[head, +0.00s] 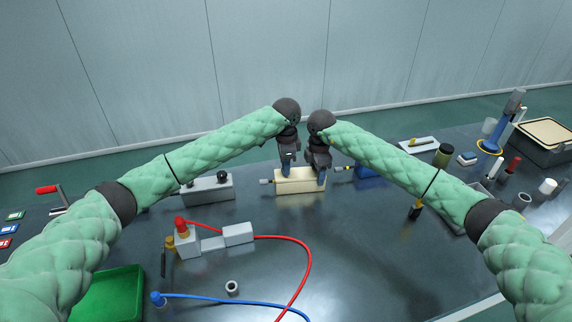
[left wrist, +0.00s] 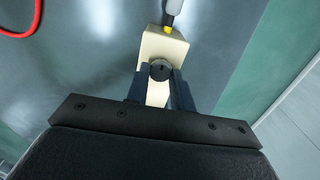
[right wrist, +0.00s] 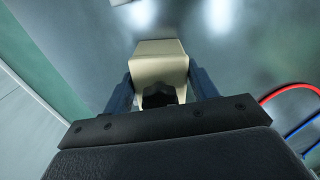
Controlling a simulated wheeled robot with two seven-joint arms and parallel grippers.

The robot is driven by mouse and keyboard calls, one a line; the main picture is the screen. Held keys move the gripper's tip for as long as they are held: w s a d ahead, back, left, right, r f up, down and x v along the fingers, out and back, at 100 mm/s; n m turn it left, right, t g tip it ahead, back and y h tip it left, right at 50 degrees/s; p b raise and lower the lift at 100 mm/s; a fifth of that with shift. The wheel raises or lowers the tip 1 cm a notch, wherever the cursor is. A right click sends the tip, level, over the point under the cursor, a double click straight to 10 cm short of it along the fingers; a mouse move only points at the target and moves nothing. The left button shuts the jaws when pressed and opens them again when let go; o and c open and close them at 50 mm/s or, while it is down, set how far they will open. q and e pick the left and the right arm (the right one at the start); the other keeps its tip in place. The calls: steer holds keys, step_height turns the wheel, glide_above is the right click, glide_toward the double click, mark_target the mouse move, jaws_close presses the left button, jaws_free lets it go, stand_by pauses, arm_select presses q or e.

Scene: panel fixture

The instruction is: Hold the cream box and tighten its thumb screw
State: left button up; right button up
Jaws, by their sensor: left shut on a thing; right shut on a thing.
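The cream box (head: 300,187) lies on the dark table in the middle of the head view. My right gripper (head: 321,182) is shut across its right part, one finger on each side; the right wrist view shows the box (right wrist: 160,55) and a dark lobed knob (right wrist: 159,95) between the fingers. My left gripper (head: 287,172) is over the left part. In the left wrist view its fingers close around the round black thumb screw (left wrist: 160,70) on top of the box (left wrist: 160,45). The screw is hidden in the head view.
A grey box (head: 207,190) with black knobs stands to the left. A blue box (head: 366,172) stands close on the right. Red and blue cables (head: 305,255) run across the table in front, near a green tray (head: 112,295). The front right of the table is mostly clear.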

arm_select(q)
steer(key=shift+w+a, duration=0.1)
steer(key=shift+a, duration=0.1)
arm_select(e)
steer(key=shift+d, duration=0.2)
arm_select(q)
steer(key=o, duration=0.7)
steer(key=shift+o, duration=1.4)
arm_select(e)
steer(key=shift+c, duration=0.2)
arm_select(q)
steer(key=shift+d, duration=0.15)
arm_select(e)
steer(key=shift+a, duration=0.1)
arm_select(q)
step_height(320, 180, up, 12)
arm_select(e)
steer(key=shift+a, duration=0.1)
steer(key=o, duration=1.4)
